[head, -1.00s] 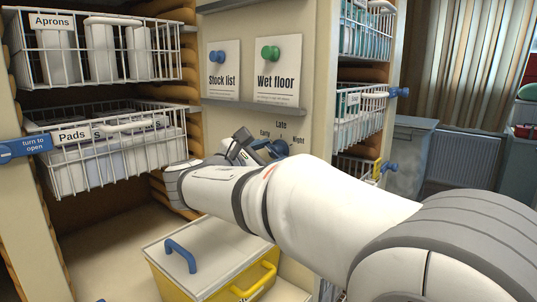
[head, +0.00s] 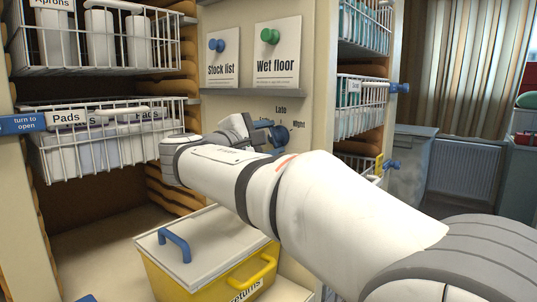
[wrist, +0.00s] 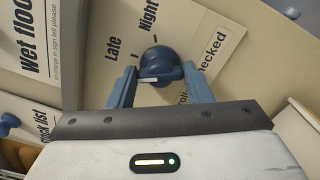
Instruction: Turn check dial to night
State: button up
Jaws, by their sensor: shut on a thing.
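The blue check dial (wrist: 157,60) is on the wall panel, with the printed words Late (wrist: 114,48) and Night (wrist: 148,17) beside it in the wrist view. My gripper (wrist: 160,76) has one blue finger on either side of the dial and is shut on it. I cannot tell exactly which mark the dial's pointer meets. In the head view the dial (head: 280,138) shows partly behind my gripper (head: 268,132), below the word Late and beside Night. The Early label is hidden there.
Stock list (head: 222,66) and Wet floor (head: 277,53) cards hang above on pegs. Wire baskets (head: 110,142) of pads are at left, and more baskets (head: 362,105) at right. A yellow returns box (head: 215,282) with a grey lid stands below my arm.

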jog(key=m+b, duration=0.4)
jog(key=shift+f+m, duration=0.3)
jog(key=shift+f, duration=0.05)
jog(key=m+b, duration=0.4)
jog(key=shift+m+b, duration=0.3)
jog(key=shift+b, duration=0.05)
jog(key=m+b, duration=0.3)
jog(key=m, duration=0.1)
jog(key=shift+r+m+b, duration=0.15)
jog(key=shift+m+b, duration=1.1)
jog(key=shift+m, duration=0.85)
jog(key=shift+r, duration=0.1)
jog(key=o, duration=1)
jog(key=shift+a, duration=0.1)
